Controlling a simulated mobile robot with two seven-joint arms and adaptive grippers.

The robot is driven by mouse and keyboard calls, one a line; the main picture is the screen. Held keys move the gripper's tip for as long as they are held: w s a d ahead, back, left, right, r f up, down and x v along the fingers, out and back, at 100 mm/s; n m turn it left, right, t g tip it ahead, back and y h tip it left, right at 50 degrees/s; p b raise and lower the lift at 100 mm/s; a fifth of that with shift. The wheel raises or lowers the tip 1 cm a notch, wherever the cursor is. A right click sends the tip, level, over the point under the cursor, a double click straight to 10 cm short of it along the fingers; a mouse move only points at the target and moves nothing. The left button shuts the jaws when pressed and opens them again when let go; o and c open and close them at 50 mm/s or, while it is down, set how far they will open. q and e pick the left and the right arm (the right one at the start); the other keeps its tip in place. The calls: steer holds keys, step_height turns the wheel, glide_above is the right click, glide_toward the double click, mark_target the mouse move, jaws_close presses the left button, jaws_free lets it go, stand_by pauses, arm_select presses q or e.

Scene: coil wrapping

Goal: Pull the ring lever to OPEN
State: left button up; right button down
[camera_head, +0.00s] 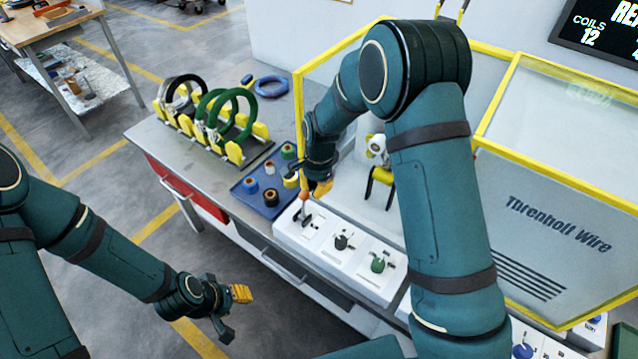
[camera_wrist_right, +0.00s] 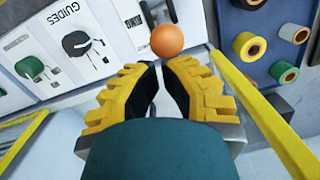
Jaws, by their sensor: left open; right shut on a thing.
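The ring lever is a dark lever with a round orange knob (camera_head: 305,197) at the left end of the white control panel (camera_head: 283,231). In the right wrist view the orange knob (camera_wrist_right: 167,40) sits just at the tips of my right gripper (camera_wrist_right: 165,66), with yellow finger pads on both sides. My right gripper (camera_head: 313,187) is shut on the knob, and its fingers partly hide the lever in the head view. No OPEN marking is readable. My left gripper (camera_head: 236,312) is open and empty, out over the floor in front of the bench.
A guides lever (camera_head: 341,242) and a green-knobbed control (camera_head: 378,265) stand along the panel. A blue tray (camera_head: 254,203) of small spools lies beside it. A rack of coils (camera_head: 210,120) is further left. A yellow-framed guard (camera_head: 298,100) stands around the machine.

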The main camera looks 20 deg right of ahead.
steer(key=s+a+t+h, duration=0.2)
steer(key=shift+a+r+h, duration=0.3)
steer(key=shift+r+h, duration=0.05)
steer(key=shift+h, duration=0.05)
steer(key=shift+s+a+f+p, duration=0.1)
steer(key=shift+s+a+p, duration=0.25)
steer(key=shift+s+a, duration=0.6)
steer(key=shift+w+a, duration=0.1)
steer(key=d+p+v, duration=0.1)
steer(key=p+v, duration=0.1)
steer(key=v, duration=0.9)
steer(key=shift+d+r+p, duration=0.3)
steer(key=shift+r+p, duration=0.05)
steer(key=shift+r, duration=0.1)
